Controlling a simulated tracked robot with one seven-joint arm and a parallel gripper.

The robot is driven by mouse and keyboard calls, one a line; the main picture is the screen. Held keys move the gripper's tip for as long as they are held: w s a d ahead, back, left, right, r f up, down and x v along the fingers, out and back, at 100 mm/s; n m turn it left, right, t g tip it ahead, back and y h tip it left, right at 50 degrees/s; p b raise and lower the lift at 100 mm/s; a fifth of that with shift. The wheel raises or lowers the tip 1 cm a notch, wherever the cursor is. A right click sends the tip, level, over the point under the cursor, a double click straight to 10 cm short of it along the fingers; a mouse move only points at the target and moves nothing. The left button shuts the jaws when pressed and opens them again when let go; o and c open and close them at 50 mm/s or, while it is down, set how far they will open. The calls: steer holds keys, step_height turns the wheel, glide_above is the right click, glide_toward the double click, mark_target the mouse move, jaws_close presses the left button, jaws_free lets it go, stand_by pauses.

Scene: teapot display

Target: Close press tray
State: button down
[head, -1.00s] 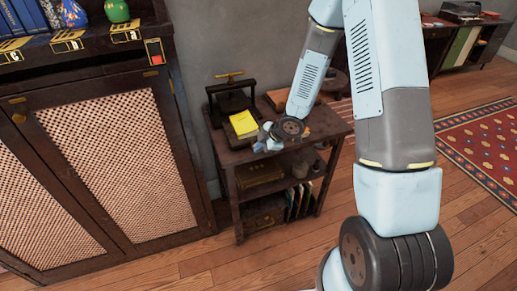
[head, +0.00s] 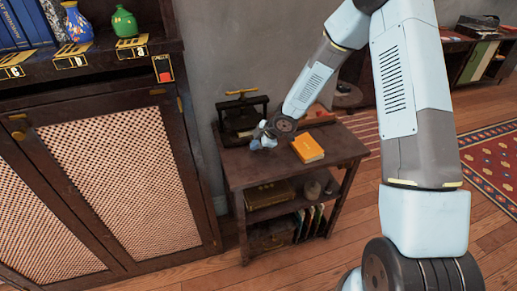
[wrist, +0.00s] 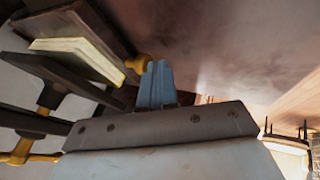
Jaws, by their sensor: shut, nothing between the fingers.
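The press (head: 240,117) is a dark frame with a gold handle on top, standing at the back left of the small table. The wrist view looks at it upside down. There, the dark tray (wrist: 92,22) with its gold knob (wrist: 137,63) lies beside the press plate (wrist: 62,78), with a yellow-edged book (wrist: 80,53) between them. My gripper (head: 262,138) is just in front of the press. Its blue fingers (wrist: 157,82) are shut and empty, close to the knob. I cannot tell if they touch. The tray is largely hidden in the head view.
An orange book (head: 308,149) lies on the table (head: 265,169) to the right of my gripper. The shelf below holds boxes and books. A cabinet (head: 120,170) stands at the left, with vases and blue books above it. Open floor lies in front.

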steer(key=shift+w+d, duration=0.3)
steer(key=shift+w, duration=0.05)
steer(key=shift+r, duration=0.1)
steer(key=shift+w+d, duration=0.1)
steer(key=shift+s+d, duration=0.1)
steer(key=shift+s, duration=0.25)
steer(key=s, duration=0.1)
steer(key=s+d, duration=0.1)
steer(key=s, duration=0.1)
steer(key=shift+s+d+r, duration=0.3)
steer(key=shift+r, duration=0.1)
steer(key=shift+d+r, duration=0.25)
steer(key=shift+v, duration=0.9)
steer(key=v, duration=0.6)
steer(key=shift+s+r, duration=0.2)
steer(key=shift+s, duration=0.05)
